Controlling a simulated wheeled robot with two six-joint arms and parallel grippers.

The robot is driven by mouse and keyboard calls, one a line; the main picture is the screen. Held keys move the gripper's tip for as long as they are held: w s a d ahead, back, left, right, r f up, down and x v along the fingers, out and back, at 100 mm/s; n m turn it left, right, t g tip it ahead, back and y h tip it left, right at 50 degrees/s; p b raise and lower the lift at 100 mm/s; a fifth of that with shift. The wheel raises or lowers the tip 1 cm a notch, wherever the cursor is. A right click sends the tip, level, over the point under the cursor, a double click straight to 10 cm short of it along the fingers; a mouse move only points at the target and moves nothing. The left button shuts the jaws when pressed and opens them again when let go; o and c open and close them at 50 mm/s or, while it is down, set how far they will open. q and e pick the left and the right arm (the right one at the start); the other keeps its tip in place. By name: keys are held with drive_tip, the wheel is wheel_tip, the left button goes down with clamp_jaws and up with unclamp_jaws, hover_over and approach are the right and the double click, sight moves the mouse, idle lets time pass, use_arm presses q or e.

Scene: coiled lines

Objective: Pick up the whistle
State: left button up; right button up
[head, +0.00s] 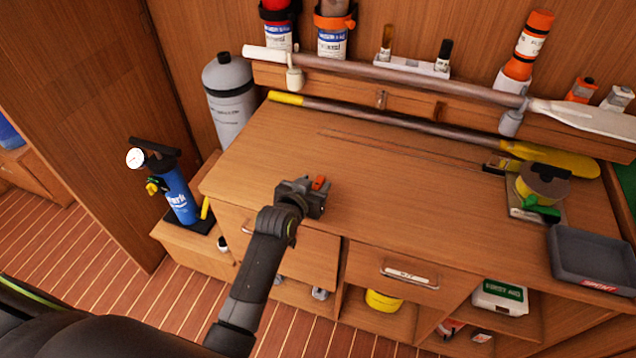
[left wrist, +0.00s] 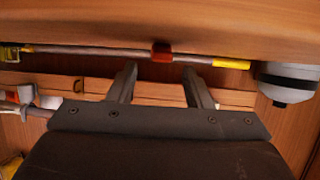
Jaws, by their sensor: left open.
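The whistle appears to be the small orange-red piece (head: 319,183) by my left gripper on the wooden worktop. In the left wrist view it shows as a red block (left wrist: 161,52), just beyond the fingertips and centred between them. My left gripper (head: 310,196) is low over the front left of the worktop. In the left wrist view its two fingers (left wrist: 160,72) are apart with nothing between them. The gripper hides part of the whistle in the head view, and I cannot tell whether they touch. My right gripper is not in view.
The wooden worktop (head: 400,225) is clear in the middle. A yellow reel (head: 541,186) and a grey tray (head: 592,262) stand at the right. A grey cylinder (head: 229,105) and a blue pump (head: 178,193) stand left of it.

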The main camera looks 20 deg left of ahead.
sight(320, 179)
use_arm(q)
drive_tip(key=shift+x, duration=1.5)
drive_tip(key=shift+s, duration=0.1)
clamp_jaws()
